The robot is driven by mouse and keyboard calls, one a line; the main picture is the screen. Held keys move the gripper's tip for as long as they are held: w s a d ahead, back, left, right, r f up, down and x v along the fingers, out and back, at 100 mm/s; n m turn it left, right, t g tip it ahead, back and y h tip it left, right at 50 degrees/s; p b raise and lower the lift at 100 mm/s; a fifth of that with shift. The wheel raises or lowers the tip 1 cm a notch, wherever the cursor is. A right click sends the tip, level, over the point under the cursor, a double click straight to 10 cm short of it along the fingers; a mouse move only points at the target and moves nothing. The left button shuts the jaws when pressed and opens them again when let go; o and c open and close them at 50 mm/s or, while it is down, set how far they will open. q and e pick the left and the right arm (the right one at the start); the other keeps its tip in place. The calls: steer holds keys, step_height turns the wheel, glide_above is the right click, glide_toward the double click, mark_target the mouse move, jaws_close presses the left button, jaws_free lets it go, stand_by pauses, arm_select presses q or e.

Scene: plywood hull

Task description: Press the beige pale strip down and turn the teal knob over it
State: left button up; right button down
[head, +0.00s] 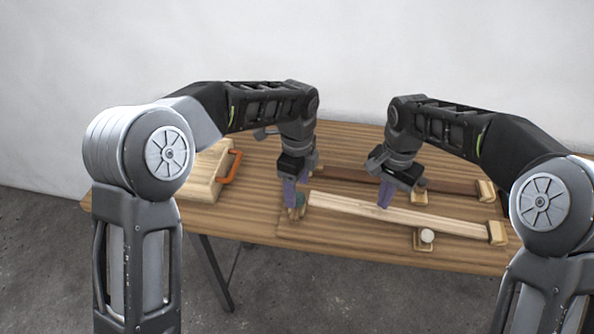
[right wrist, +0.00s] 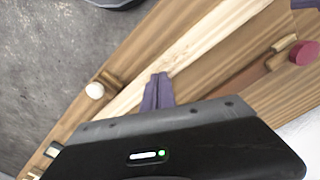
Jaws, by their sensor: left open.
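The beige pale strip (head: 432,218) runs along the front of the wooden board, its right end at a wooden block (head: 496,232). The teal knob (head: 300,201) is by the strip's left end, partly hidden by my left gripper. My left gripper (head: 291,204) points down at the knob with open fingers; contact is not clear. My right gripper (head: 384,205) points down at the strip left of its middle, fingers together. In the right wrist view its purple fingertips (right wrist: 158,80) are over the pale strip (right wrist: 195,52), touching or just above it. Whether the strip lies flat is unclear.
A white knob (head: 427,236) stands before the strip. A darker strip (head: 350,176) lies behind, with a red knob (right wrist: 303,52) beside it in the right wrist view. A wooden box (head: 203,172) with an orange handle (head: 231,167) sits at the table's left.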

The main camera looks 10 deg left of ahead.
mark_target(297, 195)
arm_select(q)
steer(key=shift+f, duration=1.6)
jaws_close()
arm_select(e)
steer(key=shift+f, duration=0.15)
steer(key=shift+f, duration=0.6)
